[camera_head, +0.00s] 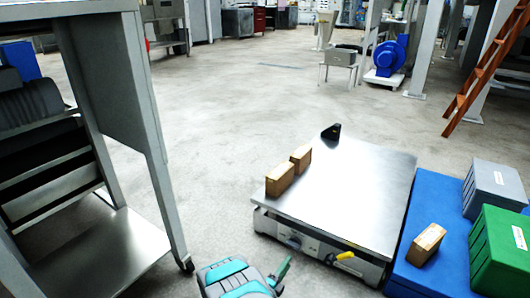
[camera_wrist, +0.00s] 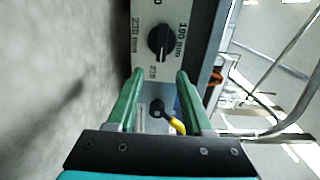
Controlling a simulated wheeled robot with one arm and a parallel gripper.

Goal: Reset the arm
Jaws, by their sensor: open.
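My gripper (camera_head: 284,270), with green fingers, is at the bottom of the head view, in front of and left of the control panel of a low metal-topped machine (camera_head: 360,190). In the wrist view my gripper (camera_wrist: 160,74) is open, its two fingers apart with nothing held between them. Beyond the fingertips is the white panel (camera_wrist: 179,12) with a black knob (camera_wrist: 160,42) and millimetre markings. A lever with a yellow end (camera_wrist: 178,127) shows between the fingers; whether they touch it I cannot tell. The yellow lever (camera_head: 345,256) sticks out from the machine's front in the head view.
Another brown box (camera_head: 426,245) lies on a blue platform (camera_head: 447,242) beside green (camera_head: 500,250) and grey (camera_head: 496,190) crates. A metal frame (camera_head: 150,130) stands left. Open floor lies behind.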

